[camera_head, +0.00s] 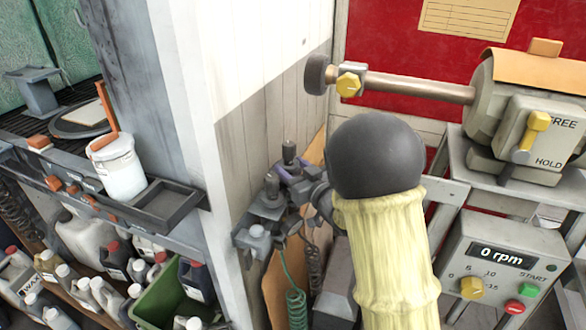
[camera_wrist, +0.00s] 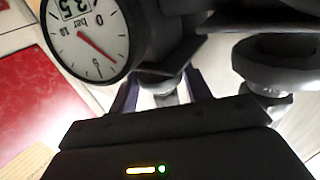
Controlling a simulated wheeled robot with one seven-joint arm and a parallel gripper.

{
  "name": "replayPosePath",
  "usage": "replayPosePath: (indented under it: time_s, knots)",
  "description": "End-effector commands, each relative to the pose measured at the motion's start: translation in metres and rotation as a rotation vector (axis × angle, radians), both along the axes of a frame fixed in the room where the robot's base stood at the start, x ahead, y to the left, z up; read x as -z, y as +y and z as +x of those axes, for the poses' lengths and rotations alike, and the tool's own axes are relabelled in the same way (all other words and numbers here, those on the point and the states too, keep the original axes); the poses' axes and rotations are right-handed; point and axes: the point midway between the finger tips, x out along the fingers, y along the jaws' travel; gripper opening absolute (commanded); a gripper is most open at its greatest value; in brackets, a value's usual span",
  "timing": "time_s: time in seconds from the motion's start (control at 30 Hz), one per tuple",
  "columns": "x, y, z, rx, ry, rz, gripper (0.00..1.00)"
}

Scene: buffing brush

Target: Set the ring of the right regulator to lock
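Several grey regulators with knobs are mounted by the wall in the head view. One knob (camera_head: 257,232) is at the near left, and another (camera_head: 289,152) stands higher behind. My gripper (camera_head: 292,176) is among them, mostly hidden by my arm. In the wrist view, a round pressure gauge (camera_wrist: 88,38) with a red needle and a small upside-down display is close at the upper left. The fingers of my gripper (camera_wrist: 165,92) lie on either side of a grey part below the dark regulator body. Contact and the ring's setting cannot be made out.
A dark round knob (camera_wrist: 275,58) is close on the right in the wrist view. A green coiled hose (camera_head: 296,308) hangs below the regulators. The buffing machine (camera_head: 535,115) and its rpm control box (camera_head: 500,265) are at right. Shelves with bottles are at left.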

Motion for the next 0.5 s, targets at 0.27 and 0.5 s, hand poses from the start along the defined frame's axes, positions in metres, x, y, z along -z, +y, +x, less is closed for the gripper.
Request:
replayPosePath:
  time_s: [0.27,0.5]
  knots:
    - [0.0039,0.0000,-0.0008,0.000,0.009,-0.004,0.70]
    - [0.0027,-0.0040,-0.0051,0.001,0.007,-0.003,0.70]
